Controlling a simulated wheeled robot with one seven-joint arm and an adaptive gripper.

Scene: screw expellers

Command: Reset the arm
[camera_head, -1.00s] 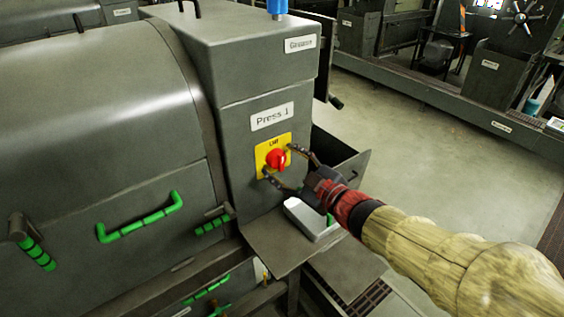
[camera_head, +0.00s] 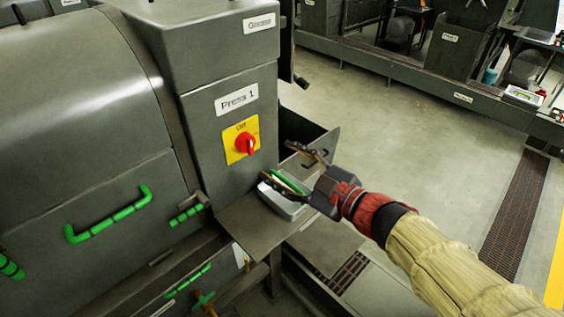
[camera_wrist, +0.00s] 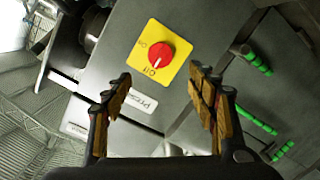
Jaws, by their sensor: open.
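My gripper (camera_head: 290,170) is open and empty, to the right of the Press 1 cabinet and apart from it. In the wrist view its two fingers (camera_wrist: 160,105) are spread wide with nothing between them. The red rotary switch (camera_head: 246,144) on its yellow plate (camera_head: 233,155) is on the cabinet's front below the "Press 1" label. In the wrist view the switch (camera_wrist: 154,56) lies beyond the fingertips, untouched, with its white mark toward "Off".
A light tray (camera_head: 284,207) with a green-handled item sits on the cabinet's shelf (camera_head: 245,228), just under my gripper. Green handles (camera_head: 110,222) stick out from the press at left. Open floor (camera_head: 410,140) lies to the right.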

